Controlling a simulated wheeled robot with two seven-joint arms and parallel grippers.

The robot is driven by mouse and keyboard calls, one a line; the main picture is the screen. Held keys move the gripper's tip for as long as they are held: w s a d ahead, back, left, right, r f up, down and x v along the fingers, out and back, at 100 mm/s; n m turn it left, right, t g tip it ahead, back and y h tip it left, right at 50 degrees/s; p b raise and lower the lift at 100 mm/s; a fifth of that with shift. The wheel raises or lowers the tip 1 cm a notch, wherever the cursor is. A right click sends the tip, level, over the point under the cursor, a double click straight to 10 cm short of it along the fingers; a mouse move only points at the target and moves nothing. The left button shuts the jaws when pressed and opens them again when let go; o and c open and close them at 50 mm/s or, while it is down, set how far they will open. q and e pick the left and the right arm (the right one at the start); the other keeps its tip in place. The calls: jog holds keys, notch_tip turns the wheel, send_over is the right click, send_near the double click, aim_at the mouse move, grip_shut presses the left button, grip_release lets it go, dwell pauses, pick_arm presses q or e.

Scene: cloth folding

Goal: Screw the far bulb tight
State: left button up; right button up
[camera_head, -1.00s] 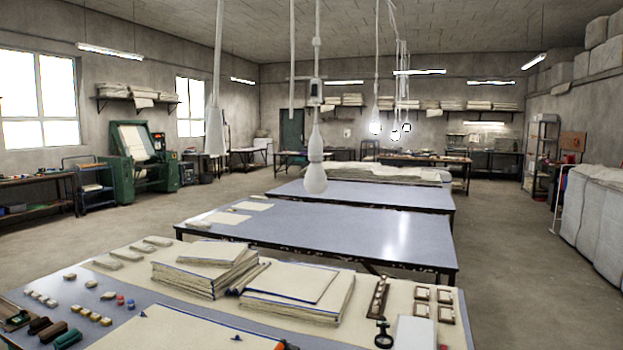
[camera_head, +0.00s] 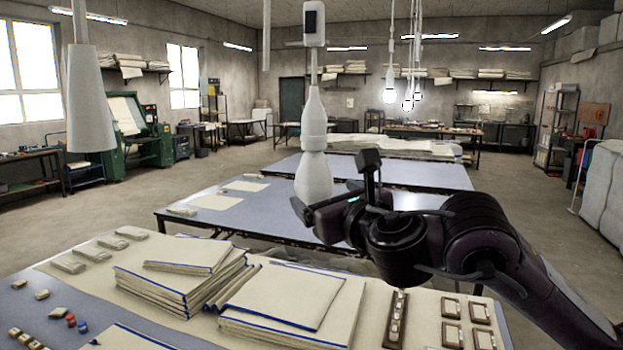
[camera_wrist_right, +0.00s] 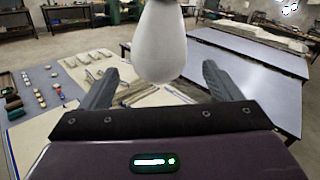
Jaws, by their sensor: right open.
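An unlit white bulb (camera_head: 313,178) hangs, pointing down, below a white socket (camera_head: 314,120) on a cord with a small box in it. Its thread is not visible. My right gripper (camera_head: 335,187) comes in from the right at the bulb's height, its fingers open. In the right wrist view the bulb (camera_wrist_right: 161,45) shows between the two spread fingers of the right gripper (camera_wrist_right: 158,75), with gaps on both sides. I cannot tell how deep it sits between them. My left gripper is not in view.
A white cone-shaped hanging fitting (camera_head: 88,98) is at the left. Lit bulbs (camera_head: 389,95) hang farther back. Below, the near table holds stacked cloth (camera_head: 180,277) and small items. A blue-grey table (camera_head: 225,218) stands behind it. The air around the bulb is otherwise clear.

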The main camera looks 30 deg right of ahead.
aim_at(311, 183)
jog(key=shift+w+r, duration=0.1)
jog(key=shift+w, duration=0.15)
jog(key=w, duration=0.6)
jog(key=shift+d+r, duration=0.1)
jog(key=shift+d, duration=0.05)
jog(key=shift+w+d, duration=0.1)
jog(key=shift+w, duration=0.35)
jog(key=shift+s, duration=0.1)
jog(key=shift+c, duration=0.2)
